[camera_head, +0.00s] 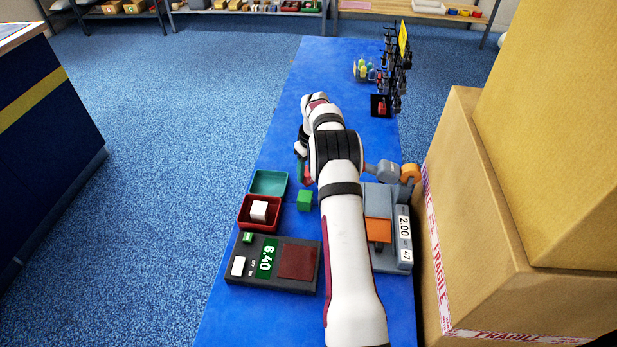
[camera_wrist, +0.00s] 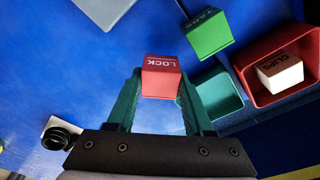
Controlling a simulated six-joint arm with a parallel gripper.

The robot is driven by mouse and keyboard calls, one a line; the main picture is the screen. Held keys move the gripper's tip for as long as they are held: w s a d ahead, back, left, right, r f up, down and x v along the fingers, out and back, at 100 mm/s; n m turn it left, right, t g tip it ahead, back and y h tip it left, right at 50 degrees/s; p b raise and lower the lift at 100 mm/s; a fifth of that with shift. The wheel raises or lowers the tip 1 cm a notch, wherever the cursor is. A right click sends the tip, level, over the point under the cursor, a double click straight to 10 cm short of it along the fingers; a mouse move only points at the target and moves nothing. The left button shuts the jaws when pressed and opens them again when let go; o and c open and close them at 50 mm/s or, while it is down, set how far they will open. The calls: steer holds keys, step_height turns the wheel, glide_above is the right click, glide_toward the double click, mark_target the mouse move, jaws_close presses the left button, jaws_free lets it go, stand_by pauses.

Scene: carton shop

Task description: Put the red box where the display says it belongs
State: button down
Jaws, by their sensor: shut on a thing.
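The red box (camera_wrist: 161,80), lettered LOCK, sits between the two teal fingers of my gripper (camera_wrist: 158,92), which is shut on it. In the head view the red box (camera_head: 308,174) shows partly behind my arm; its height above the table is unclear. A dark unit has a display (camera_head: 266,258) reading 6.40 on green, beside a dark red plate (camera_head: 298,262). A grey device has a second display (camera_head: 404,239) reading 2.00 and 47. A red tray (camera_head: 245,226) holds a white box (camera_head: 259,211) lettered CLIPS. A teal tray (camera_head: 268,183) behind it looks empty.
A lettered green box (camera_head: 304,199) stands on the blue table (camera_head: 335,62), right of the trays. A dark rack (camera_head: 396,70) with a yellow sign and small hanging items stands at the far right. Large cartons (camera_head: 500,230) crowd the right side. The far left of the table is clear.

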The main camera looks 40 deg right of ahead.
steer(key=shift+f, duration=1.15)
steer(key=shift+f, duration=0.1)
steer(key=shift+c, duration=1.4)
jaws_free()
